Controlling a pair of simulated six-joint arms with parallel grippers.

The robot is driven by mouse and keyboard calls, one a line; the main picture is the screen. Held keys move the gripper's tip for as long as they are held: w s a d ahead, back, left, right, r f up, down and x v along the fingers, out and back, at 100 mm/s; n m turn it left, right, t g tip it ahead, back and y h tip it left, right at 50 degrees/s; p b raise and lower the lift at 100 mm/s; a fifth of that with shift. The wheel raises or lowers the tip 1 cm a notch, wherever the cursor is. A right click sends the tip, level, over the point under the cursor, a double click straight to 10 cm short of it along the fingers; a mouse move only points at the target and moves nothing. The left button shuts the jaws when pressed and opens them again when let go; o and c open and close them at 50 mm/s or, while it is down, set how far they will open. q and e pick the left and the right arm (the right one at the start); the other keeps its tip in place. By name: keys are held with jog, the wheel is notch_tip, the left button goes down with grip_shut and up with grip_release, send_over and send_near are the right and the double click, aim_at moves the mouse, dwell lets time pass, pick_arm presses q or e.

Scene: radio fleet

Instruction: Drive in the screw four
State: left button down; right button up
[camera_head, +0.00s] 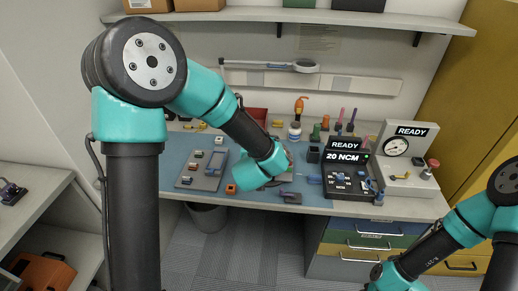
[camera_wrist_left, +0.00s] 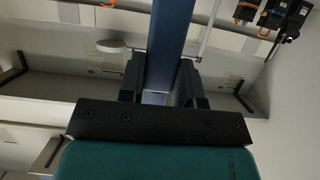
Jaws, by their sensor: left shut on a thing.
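My left arm reaches over the blue mat (camera_head: 235,148) on the bench. In the left wrist view my left gripper (camera_wrist_left: 160,88) is shut on a long dark blue bar-shaped thing (camera_wrist_left: 170,35), which runs away between its fingers. In the head view the wrist hides most of this gripper and what it holds. I cannot make out the screws or which is screw four. A black unit (camera_head: 345,183) at the right of the mat reads READY and 20 NCM. My right arm shows at the lower right, with its gripper out of view.
A grey tray (camera_head: 187,181) with small parts lies left of my left wrist. A gauge stand (camera_head: 398,150) reading READY is at the back right. Several upright tools and a white jar (camera_head: 295,132) stand behind the wrist. A shelf (camera_head: 300,15) overhangs the bench.

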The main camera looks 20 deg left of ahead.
pick_arm(q)
jog(key=shift+f, duration=0.7)
dwell(2.1)
jog(key=shift+r, duration=0.15)
dwell(0.5)
jog(key=shift+r, duration=2.45)
notch_tip(320, 180, up, 6)
jog(key=s+d+m+h, duration=0.1)
jog(key=m+h, duration=0.1)
jog(key=h, duration=0.1)
jog(key=shift+s+d+m, duration=0.3)
jog(key=shift+s+d, duration=0.05)
jog(key=shift+d, duration=0.05)
jog(key=shift+r, duration=0.1)
